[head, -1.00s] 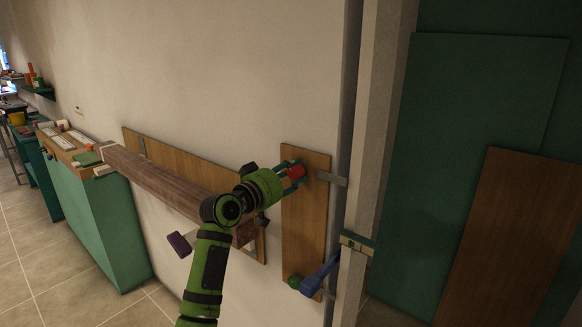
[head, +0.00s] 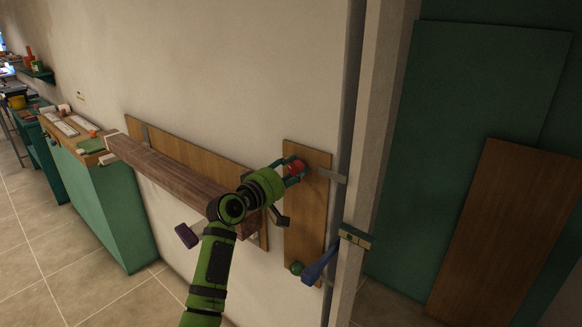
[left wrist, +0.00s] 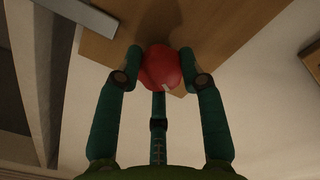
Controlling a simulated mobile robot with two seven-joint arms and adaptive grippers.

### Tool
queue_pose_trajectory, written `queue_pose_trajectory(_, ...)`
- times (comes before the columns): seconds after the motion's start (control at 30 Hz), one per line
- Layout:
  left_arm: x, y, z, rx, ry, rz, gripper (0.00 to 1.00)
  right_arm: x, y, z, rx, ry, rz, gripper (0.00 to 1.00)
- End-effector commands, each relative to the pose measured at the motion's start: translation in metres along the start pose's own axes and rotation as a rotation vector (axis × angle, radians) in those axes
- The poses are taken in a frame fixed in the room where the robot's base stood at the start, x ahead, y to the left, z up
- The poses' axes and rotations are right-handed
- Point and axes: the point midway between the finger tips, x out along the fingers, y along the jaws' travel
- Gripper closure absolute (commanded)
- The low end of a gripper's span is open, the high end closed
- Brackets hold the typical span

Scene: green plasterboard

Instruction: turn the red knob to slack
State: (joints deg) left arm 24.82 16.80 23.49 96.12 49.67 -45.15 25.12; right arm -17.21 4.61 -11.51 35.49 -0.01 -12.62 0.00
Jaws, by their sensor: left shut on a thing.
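The red knob (head: 297,167) sits near the top of an upright wooden board (head: 305,225) on the wall. My left gripper (head: 292,170) is shut on the knob, reaching it from the left. In the left wrist view the red knob (left wrist: 161,69) is between the two green fingers, with a third finger or link below it. A small pale mark shows on the knob's lower face. The fingers hide the knob's sides, and I cannot read any slack marking. My right gripper does not show.
Below on the same board are a green ball-like knob (head: 296,268) and a blue handle (head: 319,264). A long wooden beam (head: 165,178) juts out at left, with a purple-ended handle (head: 187,236) under it. A pale post (head: 372,130) stands right of the board.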

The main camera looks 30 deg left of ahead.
Motion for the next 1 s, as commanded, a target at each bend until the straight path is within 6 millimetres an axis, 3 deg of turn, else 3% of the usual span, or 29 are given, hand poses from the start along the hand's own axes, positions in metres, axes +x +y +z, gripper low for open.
queue_pose_trajectory(0.47,0.0012,0.0038,-0.0001,-0.019,0.002,0.008,0.94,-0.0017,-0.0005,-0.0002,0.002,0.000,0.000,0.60)
queue_pose_trajectory(0.5,0.0011,0.0039,-0.0002,-0.019,0.002,0.009,0.57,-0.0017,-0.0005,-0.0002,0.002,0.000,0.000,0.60)
queue_pose_trajectory(0.57,0.0011,0.0040,-0.0004,-0.018,0.002,0.009,0.37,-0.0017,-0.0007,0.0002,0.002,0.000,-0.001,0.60)
queue_pose_trajectory(1.0,-0.0072,0.0014,-0.0004,-0.015,0.002,0.004,0.37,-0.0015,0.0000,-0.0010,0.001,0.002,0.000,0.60)
